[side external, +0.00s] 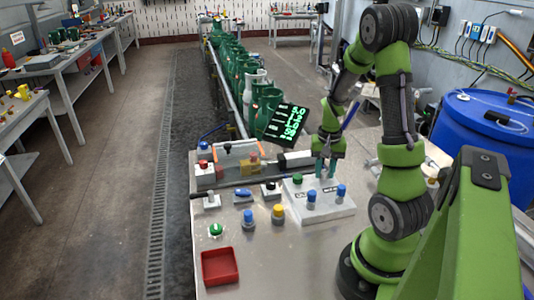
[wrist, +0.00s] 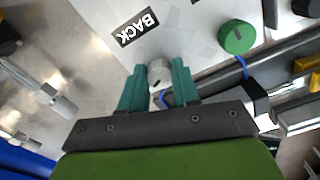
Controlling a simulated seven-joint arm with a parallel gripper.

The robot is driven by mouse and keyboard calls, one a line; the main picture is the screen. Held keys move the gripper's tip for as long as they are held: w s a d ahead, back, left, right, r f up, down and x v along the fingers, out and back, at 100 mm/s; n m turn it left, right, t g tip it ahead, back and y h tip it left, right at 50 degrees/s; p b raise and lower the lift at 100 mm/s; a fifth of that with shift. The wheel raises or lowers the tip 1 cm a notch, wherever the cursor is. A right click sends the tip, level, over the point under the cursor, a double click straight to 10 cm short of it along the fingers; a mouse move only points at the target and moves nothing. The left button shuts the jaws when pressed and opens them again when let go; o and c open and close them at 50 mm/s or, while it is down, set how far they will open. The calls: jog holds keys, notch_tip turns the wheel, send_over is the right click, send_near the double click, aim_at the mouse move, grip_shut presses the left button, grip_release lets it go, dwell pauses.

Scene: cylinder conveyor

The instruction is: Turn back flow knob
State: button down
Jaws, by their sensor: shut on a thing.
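The back flow knob (wrist: 157,70), a small pale grey round knob, sits between my two teal fingertips in the wrist view. It is beside a black label reading BACK (wrist: 137,27). My gripper (wrist: 157,82) is shut on this knob. In the side view my gripper (side external: 325,170) points down at the back edge of a white control panel (side external: 330,211). The knob itself is hidden by the fingers there. A green knob (wrist: 237,37) stands on the same panel, right of my fingers in the wrist view, and also shows in the side view (side external: 297,179).
Two blue-topped knobs (side external: 312,197) (side external: 341,191) stand on the panel's front part. Blue, yellow and green buttons and a red tray (side external: 220,266) lie on the table to the left. A screen (side external: 286,123) and green cylinders (side external: 268,109) on the conveyor are behind.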

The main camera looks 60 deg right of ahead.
aim_at(326, 172)
jog(key=n, duration=0.6)
jog(key=shift+d+r, duration=0.1)
jog(key=n, duration=0.6)
jog(key=shift+s, duration=0.1)
jog(key=shift+n, duration=0.3)
jog(key=c, duration=0.8)
grip_release()
notch_tip(326, 172, up, 17)
jog(key=shift+f, duration=0.1)
